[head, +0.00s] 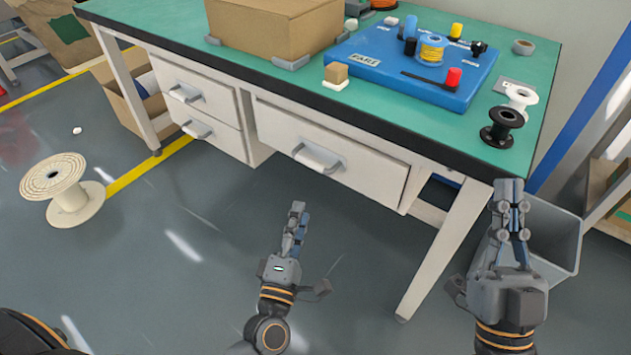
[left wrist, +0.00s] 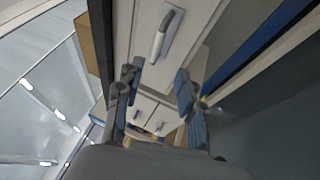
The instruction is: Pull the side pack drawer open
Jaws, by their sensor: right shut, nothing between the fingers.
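Under the workbench, a side pack on the left has two stacked white drawers, an upper one with a grey bar handle (head: 184,94) and a lower one with a similar handle (head: 197,130). Both look closed. A wide drawer (head: 330,140) with its own handle (head: 318,158) sits to their right, also closed. My left gripper (head: 298,207) is in front of and below the wide drawer, touching nothing. In the left wrist view its fingers (left wrist: 157,82) are apart and empty, with handles visible beyond. My right gripper (head: 510,186) is shut and empty near the bench's front right corner.
The green benchtop (head: 400,105) holds a cardboard box (head: 270,28), a blue board (head: 390,75) and spools. A bench leg (head: 445,250) and grey bin (head: 555,240) stand at right. A large spool (head: 62,185) stands on the floor at left. Floor before the drawers is clear.

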